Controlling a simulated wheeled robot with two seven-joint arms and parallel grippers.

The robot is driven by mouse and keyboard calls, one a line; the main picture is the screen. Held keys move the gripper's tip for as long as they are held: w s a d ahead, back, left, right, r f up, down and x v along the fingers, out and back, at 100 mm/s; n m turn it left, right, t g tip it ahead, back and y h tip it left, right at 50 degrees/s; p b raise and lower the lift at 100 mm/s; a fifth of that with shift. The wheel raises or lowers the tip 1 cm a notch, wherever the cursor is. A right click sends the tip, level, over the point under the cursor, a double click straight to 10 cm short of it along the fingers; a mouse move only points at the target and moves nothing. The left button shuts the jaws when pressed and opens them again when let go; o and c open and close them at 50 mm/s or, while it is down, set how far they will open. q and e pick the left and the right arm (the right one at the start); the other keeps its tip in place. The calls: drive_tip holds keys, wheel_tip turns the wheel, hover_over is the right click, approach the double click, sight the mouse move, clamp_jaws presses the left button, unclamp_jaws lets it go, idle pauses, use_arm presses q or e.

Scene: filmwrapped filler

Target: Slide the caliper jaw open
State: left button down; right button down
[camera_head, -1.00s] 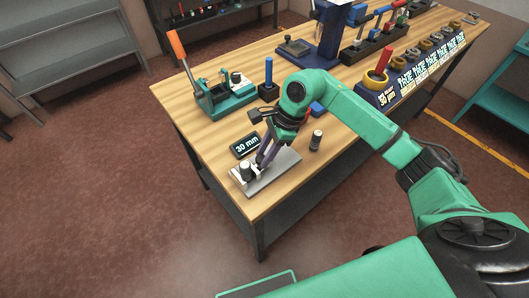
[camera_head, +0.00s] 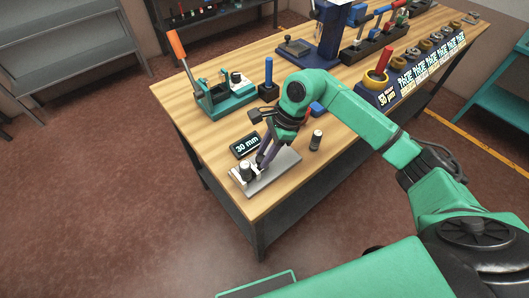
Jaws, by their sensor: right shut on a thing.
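The caliper (camera_head: 246,172) is a light metal piece with a dark-topped round part, at the left end of a grey plate (camera_head: 281,173) near the table's front left corner. My right gripper (camera_head: 261,166) reaches down over the plate and is shut on a part at the caliper. The fingers hide most of that part, so I cannot tell how far apart the jaws are. A black display reading "30 mm" (camera_head: 246,145) stands just behind the plate. My left gripper is out of view.
A dark cylinder with a light top (camera_head: 316,140) stands right of the plate. A teal press with an orange lever (camera_head: 222,95) and a blue-handled tool (camera_head: 268,80) stand behind. A row of rings (camera_head: 425,48) lines the right side. The wooden table (camera_head: 195,125) is bare at its left edge.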

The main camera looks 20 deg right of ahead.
drive_tip(key=shift+r, duration=0.1)
drive_tip(key=shift+w, duration=0.1)
drive_tip(key=d+b, duration=0.1)
drive_tip(key=w+d+b, duration=0.1)
drive_tip(key=d+b, duration=0.1)
drive_tip(key=w+d+b, duration=0.1)
drive_tip(key=d, duration=0.1)
drive_tip(key=shift+f, duration=0.2)
drive_tip(key=shift+d+r, duration=0.1)
drive_tip(key=shift+r, duration=0.1)
drive_tip(key=c, duration=0.8)
unclamp_jaws()
drive_tip(key=shift+s, duration=0.1)
